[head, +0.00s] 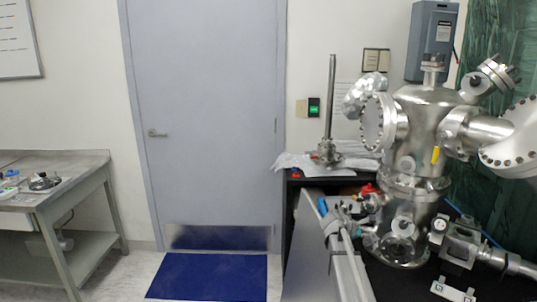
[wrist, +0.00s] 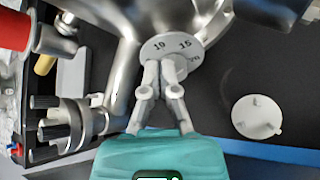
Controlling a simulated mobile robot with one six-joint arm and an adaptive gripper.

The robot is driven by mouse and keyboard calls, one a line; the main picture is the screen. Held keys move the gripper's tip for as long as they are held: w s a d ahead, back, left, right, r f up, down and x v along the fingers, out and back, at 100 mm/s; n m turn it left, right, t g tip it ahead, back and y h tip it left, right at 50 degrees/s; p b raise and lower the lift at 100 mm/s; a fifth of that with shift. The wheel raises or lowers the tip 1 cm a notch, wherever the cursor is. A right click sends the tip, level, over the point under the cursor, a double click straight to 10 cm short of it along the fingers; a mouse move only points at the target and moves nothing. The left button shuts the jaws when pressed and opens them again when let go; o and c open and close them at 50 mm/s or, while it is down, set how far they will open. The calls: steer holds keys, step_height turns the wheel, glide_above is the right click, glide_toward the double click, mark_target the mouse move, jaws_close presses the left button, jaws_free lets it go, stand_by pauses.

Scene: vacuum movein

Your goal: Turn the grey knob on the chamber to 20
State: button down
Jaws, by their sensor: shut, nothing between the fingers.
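The grey knob (wrist: 172,46) is a flat grey disc on the chamber, with 10 and 15 readable on its face and a partly covered number, perhaps 20, at its lower right. My gripper (wrist: 162,66) is shut and empty, its fingertips at the disc's lower edge and hiding part of its face. I cannot tell whether they touch it. The metal chamber (wrist: 125,18) curves behind the knob. In the head view the chamber (head: 425,125) stands upright at the right; the knob cannot be made out there.
In the wrist view, a white disc with small pegs (wrist: 257,117) lies on the dark surface to the right. A multi-armed metal fitting (wrist: 70,125) and a red cylinder (wrist: 28,33) are at left. A steel bench (head: 75,185) and blue mat (head: 208,276) are farther left.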

mark_target(376, 242)
steer(key=shift+x, duration=0.75)
steer(key=shift+s+d+r, duration=0.1)
steer(key=shift+f+b, duration=0.25)
steer(key=shift+b, duration=0.2)
steer(key=shift+s+f, duration=0.2)
steer(key=shift+s, duration=0.35)
stand_by(0.6)
steer(key=shift+s+f+b, duration=0.3)
steer(key=shift+s+b, duration=0.1)
steer(key=shift+b, duration=0.1)
stand_by(0.5)
steer(key=shift+s+d+r, duration=0.15)
steer(key=shift+s+r, duration=0.1)
stand_by(0.5)
steer(key=shift+p, duration=0.3)
steer(key=s+a+r+p, duration=0.1)
steer(key=a+r+p, duration=0.1)
steer(key=a, duration=0.3)
steer(key=shift+s+a, duration=0.25)
